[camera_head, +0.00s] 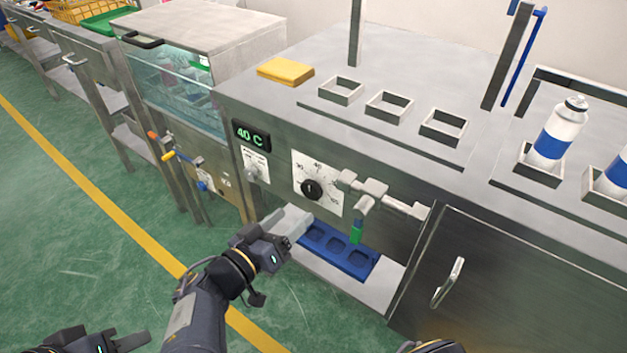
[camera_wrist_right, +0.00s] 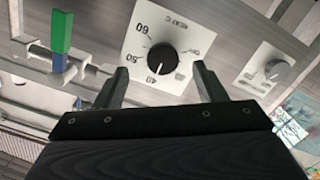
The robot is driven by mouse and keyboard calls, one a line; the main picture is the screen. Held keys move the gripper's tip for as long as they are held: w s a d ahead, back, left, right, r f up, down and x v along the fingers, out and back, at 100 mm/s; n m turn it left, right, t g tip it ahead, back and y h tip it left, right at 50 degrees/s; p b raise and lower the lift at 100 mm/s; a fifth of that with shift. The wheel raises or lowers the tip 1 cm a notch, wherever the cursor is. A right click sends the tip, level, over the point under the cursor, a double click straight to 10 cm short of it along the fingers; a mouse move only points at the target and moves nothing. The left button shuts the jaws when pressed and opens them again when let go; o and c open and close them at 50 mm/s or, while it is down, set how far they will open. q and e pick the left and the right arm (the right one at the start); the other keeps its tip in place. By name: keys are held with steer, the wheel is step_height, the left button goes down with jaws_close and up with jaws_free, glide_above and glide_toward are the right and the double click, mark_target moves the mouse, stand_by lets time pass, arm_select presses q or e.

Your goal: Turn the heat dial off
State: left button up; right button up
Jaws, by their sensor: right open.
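The heat dial is a black knob (camera_head: 311,189) on a white scale plate on the bath's steel front. It also shows in the right wrist view (camera_wrist_right: 162,58), upside down, with numbers around it. My right gripper (camera_head: 274,240) is open and empty, below and left of the dial. In its wrist view the fingers (camera_wrist_right: 162,84) stand apart with the knob framed between them, apparently not touching it. My left gripper (camera_head: 122,342) is at the bottom left, partly cut off, far from the dial.
A display (camera_head: 252,135) reads 40 C above a smaller knob (camera_head: 252,170). A pale bar with a green-tipped lever (camera_head: 356,231) juts out right of the dial. A blue tray (camera_head: 340,251) lies below. A steel door handle (camera_head: 448,283) is at the right.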

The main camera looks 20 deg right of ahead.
mark_target(308, 191)
steer(key=shift+t, duration=0.4)
steer(key=x, duration=0.5)
steer(key=r+b+x, duration=0.1)
steer(key=x, duration=0.1)
steer(key=shift+w+a, duration=0.1)
steer(key=shift+w, duration=0.3)
steer(key=shift+c, duration=0.2)
steer(key=c, duration=0.9)
